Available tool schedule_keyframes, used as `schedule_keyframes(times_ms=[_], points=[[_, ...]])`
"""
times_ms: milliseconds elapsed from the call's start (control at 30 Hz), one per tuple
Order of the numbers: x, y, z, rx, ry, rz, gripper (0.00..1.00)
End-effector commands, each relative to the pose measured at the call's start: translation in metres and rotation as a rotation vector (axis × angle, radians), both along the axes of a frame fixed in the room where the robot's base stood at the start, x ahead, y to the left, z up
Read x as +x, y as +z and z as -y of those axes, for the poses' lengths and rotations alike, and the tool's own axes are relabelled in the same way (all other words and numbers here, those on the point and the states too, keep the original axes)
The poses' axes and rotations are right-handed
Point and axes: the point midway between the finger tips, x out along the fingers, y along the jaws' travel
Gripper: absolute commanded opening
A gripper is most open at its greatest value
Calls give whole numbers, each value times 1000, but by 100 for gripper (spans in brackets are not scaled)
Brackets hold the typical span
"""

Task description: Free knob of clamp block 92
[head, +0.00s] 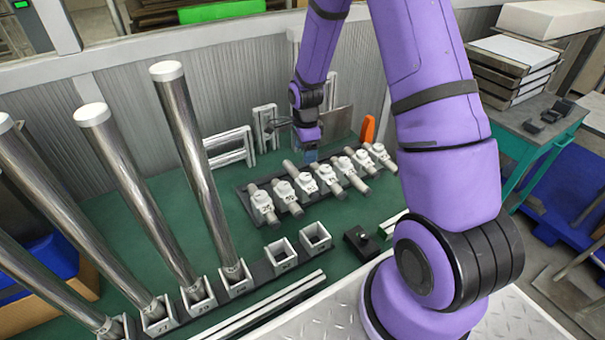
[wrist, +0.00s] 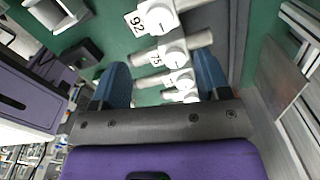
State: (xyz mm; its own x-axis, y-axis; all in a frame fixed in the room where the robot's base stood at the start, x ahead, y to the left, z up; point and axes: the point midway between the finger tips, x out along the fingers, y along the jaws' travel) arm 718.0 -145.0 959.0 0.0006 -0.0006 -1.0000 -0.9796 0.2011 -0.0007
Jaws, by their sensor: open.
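The clamp block labelled 92 (wrist: 138,22) is at the top of the wrist view, with a white round knob (wrist: 159,20) bearing a short dark mark. A grey cylinder joins it at the right, cut by the frame edge. My gripper (wrist: 163,78) is open and empty, its two blue fingers apart. Block 75 (wrist: 172,52) shows beyond and between the fingertips; block 92 lies outside them. In the head view my gripper (head: 310,157) is above the back side of the row of white clamp blocks (head: 305,182); I cannot tell there which is 92.
Several clamp blocks stand close together on a dark base. Two open square sockets (head: 315,237) and a black block (head: 359,241) are in front. Tall steel tubes (head: 195,165) stand at left. White frames (head: 231,147) and an orange piece (head: 367,129) are behind.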

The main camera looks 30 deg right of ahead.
Motion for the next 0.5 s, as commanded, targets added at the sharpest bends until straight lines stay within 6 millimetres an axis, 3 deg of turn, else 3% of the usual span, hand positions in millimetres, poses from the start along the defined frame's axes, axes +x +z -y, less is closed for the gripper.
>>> schedule_keyframes(times_ms=[500], points=[[-1,-79,0,1,2,-3,69]])
